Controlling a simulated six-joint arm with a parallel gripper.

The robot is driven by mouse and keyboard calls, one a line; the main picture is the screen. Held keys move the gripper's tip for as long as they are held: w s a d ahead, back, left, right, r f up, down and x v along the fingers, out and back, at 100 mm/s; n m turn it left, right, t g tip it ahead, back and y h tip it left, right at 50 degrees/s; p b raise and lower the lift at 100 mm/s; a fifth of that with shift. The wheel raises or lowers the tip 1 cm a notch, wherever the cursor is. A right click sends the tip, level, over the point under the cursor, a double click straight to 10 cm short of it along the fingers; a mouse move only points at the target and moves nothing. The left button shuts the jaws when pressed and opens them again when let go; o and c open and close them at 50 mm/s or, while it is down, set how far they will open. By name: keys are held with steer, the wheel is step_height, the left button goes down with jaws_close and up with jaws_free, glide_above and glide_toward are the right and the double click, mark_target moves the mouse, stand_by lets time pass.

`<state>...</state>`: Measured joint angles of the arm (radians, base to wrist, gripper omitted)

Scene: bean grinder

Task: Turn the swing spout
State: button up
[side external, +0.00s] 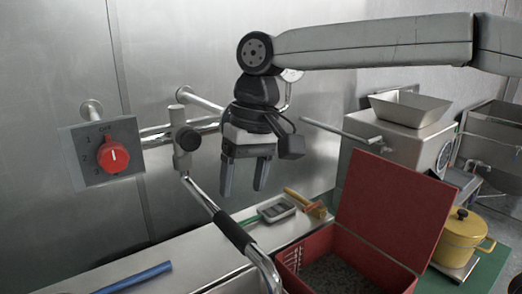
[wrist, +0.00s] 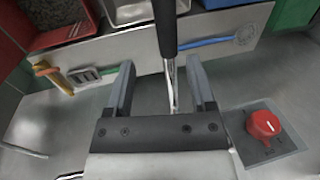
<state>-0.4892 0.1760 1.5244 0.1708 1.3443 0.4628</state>
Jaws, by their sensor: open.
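The swing spout (side external: 202,199) is a bent chrome tube with a black grip sleeve (side external: 232,231). It hangs from an upright pivot on the wall pipe and slopes down toward the front in the side view. My gripper (side external: 243,188) is open and empty, fingers pointing down, to the right of the spout's upper part in that view. In the wrist view, the chrome spout (wrist: 170,80) runs between the two fingers of my gripper (wrist: 160,66), with its black sleeve (wrist: 166,28) beyond the tips. Contact with the fingers is not visible.
A red dial (side external: 112,155) on a grey plate is on the wall at left. An open red box (side external: 395,215) stands below at right. Wall pipes pass behind my gripper.

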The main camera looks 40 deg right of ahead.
mark_target(234, 224)
steer(key=shift+s+a+r, duration=0.15)
steer(key=shift+a+r, duration=0.2)
steer(key=shift+r, duration=0.1)
steer(key=shift+a+f, duration=0.25)
steer(key=shift+f, duration=1.05)
steer(key=shift+a+f, duration=0.25)
steer(key=shift+f, duration=1.05)
steer(key=shift+a+f, duration=0.25)
steer(key=shift+f, duration=1.05)
jaws_close()
steer(key=shift+r, duration=0.1)
